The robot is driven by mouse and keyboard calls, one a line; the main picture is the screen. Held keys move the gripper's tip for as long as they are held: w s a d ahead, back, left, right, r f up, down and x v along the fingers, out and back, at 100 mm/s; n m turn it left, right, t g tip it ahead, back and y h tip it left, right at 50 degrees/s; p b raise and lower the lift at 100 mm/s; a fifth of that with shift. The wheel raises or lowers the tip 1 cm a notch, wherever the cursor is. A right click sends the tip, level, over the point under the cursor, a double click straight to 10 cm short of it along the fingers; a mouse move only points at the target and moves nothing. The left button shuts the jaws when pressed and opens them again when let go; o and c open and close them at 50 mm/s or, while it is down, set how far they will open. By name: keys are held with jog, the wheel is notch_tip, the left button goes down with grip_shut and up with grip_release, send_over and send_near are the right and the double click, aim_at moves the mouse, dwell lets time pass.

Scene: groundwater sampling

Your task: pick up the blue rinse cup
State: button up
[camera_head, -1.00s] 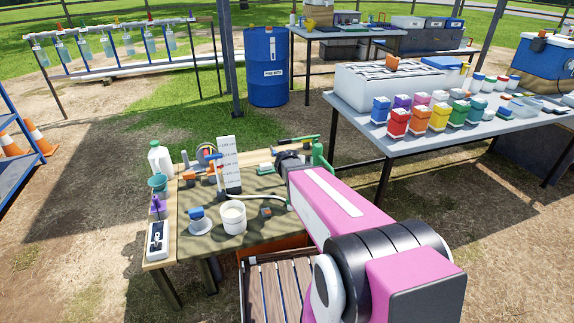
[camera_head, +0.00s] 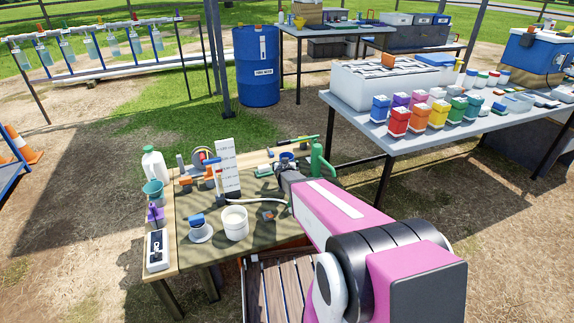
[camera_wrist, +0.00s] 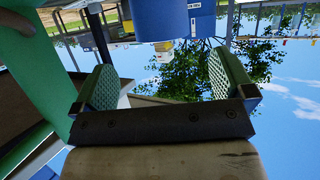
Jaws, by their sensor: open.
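The blue rinse cup (camera_head: 287,156) shows as a small blue shape at the back right of the wooden table, just past the end of my arm. In the wrist view, a large blue rounded surface (camera_wrist: 160,18), which looks like the cup, is ahead of and between my fingers. My gripper (camera_wrist: 164,60) is open, with its two green ribbed pads wide apart and nothing between them. The cup appears to be beyond the fingertips, and I see no contact. In the head view my gripper (camera_head: 284,169) is partly hidden by my own wrist.
A green upright object (camera_head: 319,160) stands close right of the cup; a large green surface (camera_wrist: 32,85) fills the wrist view's left side. The wooden table (camera_head: 262,240) also holds a white bucket (camera_head: 235,222), a white scale card (camera_head: 229,168) and a hose. A blue barrel (camera_head: 257,66) stands behind.

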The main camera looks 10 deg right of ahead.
aim_at(287, 156)
jog(key=x, duration=0.3)
jog(key=shift+w+f, duration=0.1)
jog(key=shift+w, duration=0.15)
jog(key=shift+r+x, duration=0.25)
jog(key=shift+x, duration=1.05)
jog(key=shift+r+x, duration=0.25)
jog(key=shift+x, duration=1)
jog(key=shift+w, duration=0.15)
jog(key=c, duration=0.8)
